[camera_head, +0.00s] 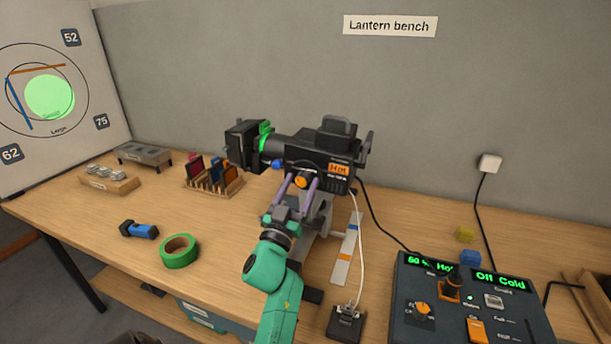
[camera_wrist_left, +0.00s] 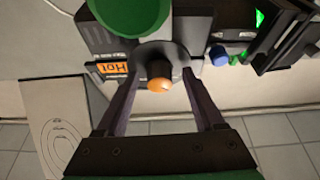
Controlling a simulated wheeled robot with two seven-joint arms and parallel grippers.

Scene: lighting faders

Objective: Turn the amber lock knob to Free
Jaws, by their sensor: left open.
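An amber knob (camera_head: 301,182) sits low on the side of the black lantern (camera_head: 310,150), just left of its orange Hot label. It also shows in the left wrist view (camera_wrist_left: 158,84). Its pointer and any lock lettering are too small to read. My left gripper (camera_head: 297,184) is open, with its purple fingers at the lantern's side. In the left wrist view the fingers (camera_wrist_left: 158,88) stand either side of the knob, with a gap on each side; I cannot tell how deep they reach. My right gripper is not in view.
A blue knob (camera_head: 277,164) is left of the amber one. A control desk (camera_head: 400,325) with orange controls stands front right. Cables hang behind the lantern. Green tape (camera_head: 165,257), a blue torch-like item (camera_head: 140,230) and a filter rack (camera_head: 215,187) lie left.

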